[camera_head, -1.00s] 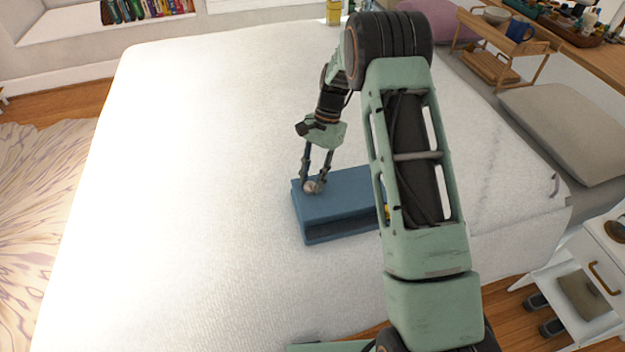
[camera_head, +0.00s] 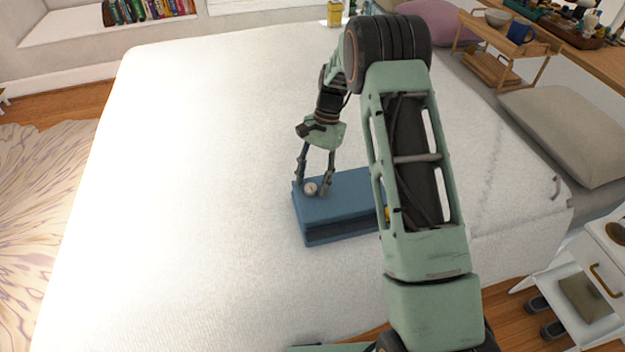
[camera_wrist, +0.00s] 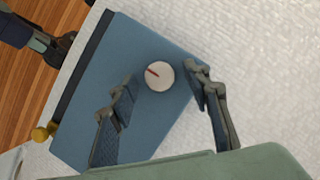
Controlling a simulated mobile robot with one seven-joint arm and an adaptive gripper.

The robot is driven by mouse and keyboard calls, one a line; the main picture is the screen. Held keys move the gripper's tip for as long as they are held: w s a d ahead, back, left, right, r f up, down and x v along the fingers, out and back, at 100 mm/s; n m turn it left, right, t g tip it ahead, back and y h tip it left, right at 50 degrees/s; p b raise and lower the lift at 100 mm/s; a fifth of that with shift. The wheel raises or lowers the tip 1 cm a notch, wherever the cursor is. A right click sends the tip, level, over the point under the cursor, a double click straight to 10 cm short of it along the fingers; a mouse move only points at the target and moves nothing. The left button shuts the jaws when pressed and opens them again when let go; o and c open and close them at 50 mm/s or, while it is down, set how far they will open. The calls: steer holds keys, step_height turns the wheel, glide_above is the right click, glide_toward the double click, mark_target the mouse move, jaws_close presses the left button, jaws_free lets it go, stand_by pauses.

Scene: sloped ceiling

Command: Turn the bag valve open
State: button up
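The bag (camera_head: 338,207) is a blue, box-like block lying on the white bed. Its valve (camera_head: 311,188) is a small round whitish knob on the top face, near the left end. In the wrist view the valve (camera_wrist: 160,75) shows a short red line pointing to the upper left from about its middle, on the blue bag (camera_wrist: 130,50). My gripper (camera_head: 314,190) is open just above the bag, with one finger on each side of the valve. In the wrist view my gripper (camera_wrist: 160,88) has visible gaps between both fingers and the valve.
A yellow knob (camera_wrist: 40,134) sticks out at one end of the bag. The white bed (camera_head: 180,180) is clear to the left. A grey pillow (camera_head: 565,130) and a wooden tray stand (camera_head: 500,45) are at the right.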

steer(key=v, duration=1.2)
steer(key=shift+a+r, duration=0.1)
